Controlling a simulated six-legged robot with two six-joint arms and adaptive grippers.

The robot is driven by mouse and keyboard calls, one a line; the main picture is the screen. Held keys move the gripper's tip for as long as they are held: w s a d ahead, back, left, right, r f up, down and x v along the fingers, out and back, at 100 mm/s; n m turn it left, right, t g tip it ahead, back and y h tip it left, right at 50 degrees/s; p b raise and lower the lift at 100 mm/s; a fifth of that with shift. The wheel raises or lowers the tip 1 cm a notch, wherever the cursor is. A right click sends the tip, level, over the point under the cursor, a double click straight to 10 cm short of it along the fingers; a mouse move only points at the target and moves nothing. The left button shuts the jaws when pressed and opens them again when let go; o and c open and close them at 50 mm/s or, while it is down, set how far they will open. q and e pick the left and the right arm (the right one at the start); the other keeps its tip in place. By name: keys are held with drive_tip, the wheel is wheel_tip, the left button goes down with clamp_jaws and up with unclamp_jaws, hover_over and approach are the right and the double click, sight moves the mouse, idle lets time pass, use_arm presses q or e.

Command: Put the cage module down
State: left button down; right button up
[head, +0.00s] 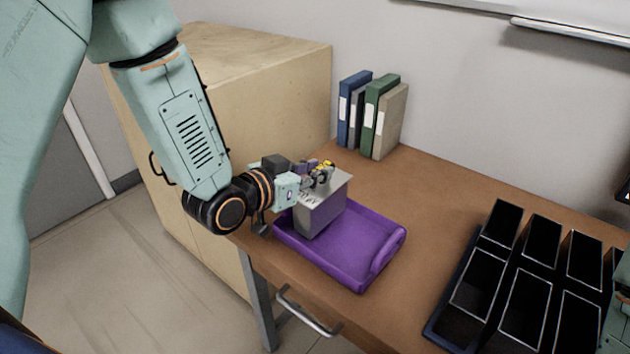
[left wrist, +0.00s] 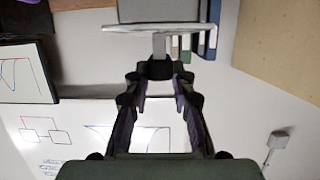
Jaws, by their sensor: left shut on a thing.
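The cage module (head: 322,207), a grey box with a light top plate and dark markings, is over the purple tray (head: 365,272) in the head view. Its lower edge appears within the tray's rim; I cannot tell whether it touches the tray floor. My left gripper (head: 322,174) is at its top, shut on it. In the left wrist view, the fingers (left wrist: 159,72) close on a small grey post under the module's plate (left wrist: 160,28). My right gripper is not in view.
The tray lies on the brown table (head: 440,210) near its left edge, beside a wooden cabinet (head: 250,90). Several binders (head: 370,115) stand at the back. A rack of open black bins (head: 520,290) is at the right. The table between tray and rack is clear.

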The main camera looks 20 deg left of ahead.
sight(321, 195)
use_arm(q)
drive_tip(key=shift+w+f, duration=0.1)
drive_tip(key=shift+f, duration=0.8)
drive_tip(key=shift+w+f, duration=0.2)
drive_tip(key=shift+f, duration=0.05)
drive_tip(key=shift+s+d+r, duration=0.1)
drive_tip(key=shift+s+r, duration=0.05)
drive_tip(key=shift+f+b, duration=0.2)
drive_tip(key=shift+b, duration=0.15)
drive_tip(key=c, duration=1.4)
unclamp_jaws()
drive_tip(key=shift+f, duration=0.25)
drive_tip(key=shift+c, duration=0.2)
drive_tip(key=o, duration=0.3)
drive_tip(key=shift+r, duration=0.1)
drive_tip(key=shift+s, duration=0.1)
drive_tip(key=shift+r, duration=0.1)
